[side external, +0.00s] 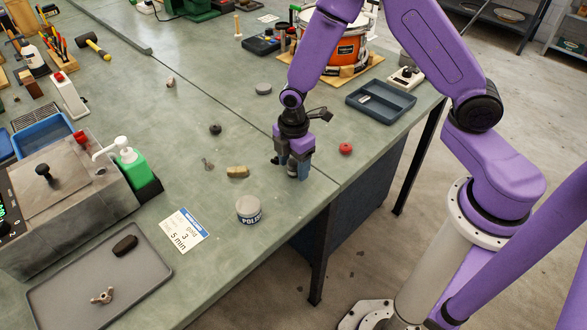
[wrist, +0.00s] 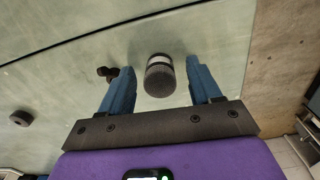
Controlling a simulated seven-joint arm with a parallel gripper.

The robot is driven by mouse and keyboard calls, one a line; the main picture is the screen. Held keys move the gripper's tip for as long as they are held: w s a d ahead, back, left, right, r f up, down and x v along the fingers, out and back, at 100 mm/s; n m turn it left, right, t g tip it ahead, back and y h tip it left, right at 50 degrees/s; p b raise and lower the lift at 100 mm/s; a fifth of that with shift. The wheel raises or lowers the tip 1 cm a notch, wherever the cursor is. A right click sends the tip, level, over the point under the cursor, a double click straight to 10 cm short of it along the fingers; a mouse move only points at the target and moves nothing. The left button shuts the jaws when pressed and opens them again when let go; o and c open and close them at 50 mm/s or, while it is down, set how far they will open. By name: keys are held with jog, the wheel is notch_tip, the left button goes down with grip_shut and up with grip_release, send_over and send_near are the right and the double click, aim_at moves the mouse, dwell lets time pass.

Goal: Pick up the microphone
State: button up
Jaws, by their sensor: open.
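A short dark cylinder with a rounded end and a pale band, which I take to be the microphone, shows in the wrist view (wrist: 159,76). It is between the two blue fingers of my gripper (wrist: 159,90), with a gap on each side. My gripper is open and holds nothing. In the side view my gripper (side external: 290,168) points down, low over the green bench near its front edge. There its fingers mostly hide what is between them, so the microphone cannot be made out clearly.
A small dark piece (wrist: 107,73) lies just left of the fingers. A drum (side external: 345,52) stands behind.

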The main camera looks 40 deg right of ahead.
aim_at(293, 161)
jog(key=c, duration=1.1)
jog(key=shift+r, duration=0.1)
jog(key=shift+r, duration=0.5)
notch_tip(293, 161, up, 2)
jog(key=shift+r, duration=0.1)
jog(key=s+d+r, duration=0.1)
jog(key=s+r, duration=0.2)
jog(key=s, duration=0.1)
jog(key=s+d+r, duration=0.1)
jog(key=s+r, duration=0.2)
jog(key=s, duration=0.2)
jog(key=s+d+r, duration=0.1)
jog(key=s+r, duration=0.2)
jog(key=s, duration=0.1)
jog(key=shift+s+d+r, duration=0.2)
jog(key=shift+s+r, duration=0.05)
jog(key=shift+r, duration=0.1)
